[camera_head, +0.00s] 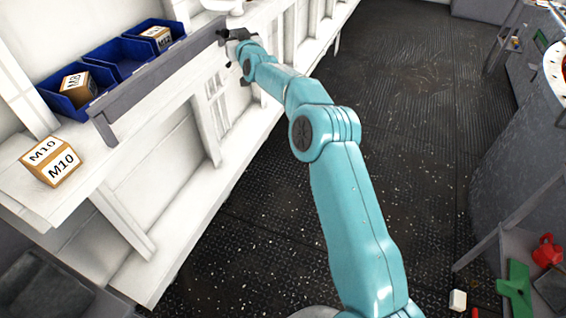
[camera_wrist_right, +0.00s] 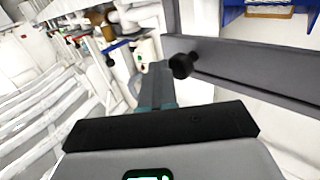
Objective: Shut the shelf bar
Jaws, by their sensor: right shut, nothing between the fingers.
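The shelf bar (camera_head: 160,77) is a long grey bar along the front of the white shelf, in front of the blue bins. Its far end is beside my right gripper (camera_head: 236,40). In the right wrist view the bar (camera_wrist_right: 255,80) runs from upper middle to the right, with a black knob (camera_wrist_right: 183,65) near its left end. My right gripper is shut and empty, close to that end. I cannot tell whether it touches the bar or knob. My left gripper is in neither view.
Blue bins (camera_head: 121,52) hold boxes, including an M8 box (camera_head: 77,88). An M10 box (camera_head: 50,161) sits on the white shelf (camera_head: 85,185) left of the bar. A grey rack (camera_head: 500,235) stands lower right.

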